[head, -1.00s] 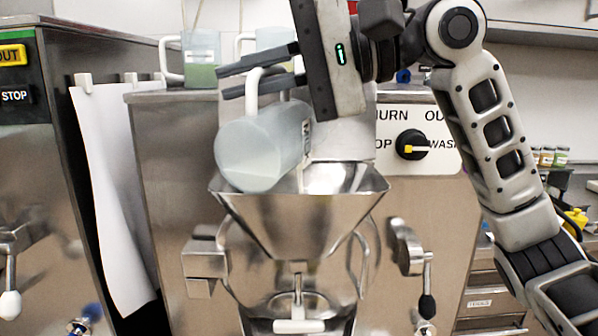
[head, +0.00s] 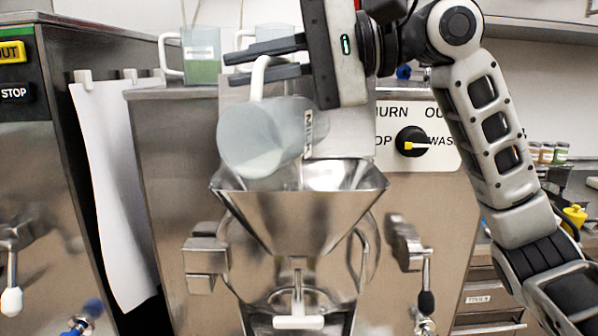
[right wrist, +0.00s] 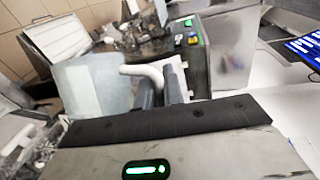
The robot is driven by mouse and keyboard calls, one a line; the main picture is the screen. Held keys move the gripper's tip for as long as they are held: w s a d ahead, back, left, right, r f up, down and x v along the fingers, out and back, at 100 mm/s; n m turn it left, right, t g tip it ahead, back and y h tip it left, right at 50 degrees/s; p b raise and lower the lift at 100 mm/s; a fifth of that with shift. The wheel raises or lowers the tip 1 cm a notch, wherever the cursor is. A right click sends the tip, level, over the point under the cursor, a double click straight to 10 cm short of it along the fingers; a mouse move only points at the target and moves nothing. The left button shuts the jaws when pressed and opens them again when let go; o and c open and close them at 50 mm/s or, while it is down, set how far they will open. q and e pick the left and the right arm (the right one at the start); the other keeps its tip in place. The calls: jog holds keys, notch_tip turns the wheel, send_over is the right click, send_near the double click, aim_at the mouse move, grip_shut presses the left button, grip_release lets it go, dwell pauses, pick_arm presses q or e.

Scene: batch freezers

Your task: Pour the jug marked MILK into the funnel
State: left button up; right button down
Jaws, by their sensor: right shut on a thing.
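The jug marked MILK (head: 258,137) is translucent with a white handle. It is tipped strongly on its side above the funnel, its open mouth toward me and a little down. Whitish liquid shows inside. My right gripper (head: 265,62) is shut on the jug's handle; the handle and jug (right wrist: 90,88) also show in the right wrist view. The steel funnel (head: 300,215) stands on the front of the middle freezer, directly below the jug's mouth. Whether liquid is falling into it I cannot tell clearly. My left gripper is out of view.
Another jug with green contents (head: 201,58) stands on top of the freezer behind, with a further jug partly hidden beside it. A dial (head: 411,141) is on the panel at right. A white cloth (head: 110,190) hangs at left.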

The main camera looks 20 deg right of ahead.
jog(key=shift+w+d+r+m, duration=0.25)
jog(key=shift+w+d+m, duration=0.1)
jog(key=shift+w+m, duration=0.05)
dwell(0.4)
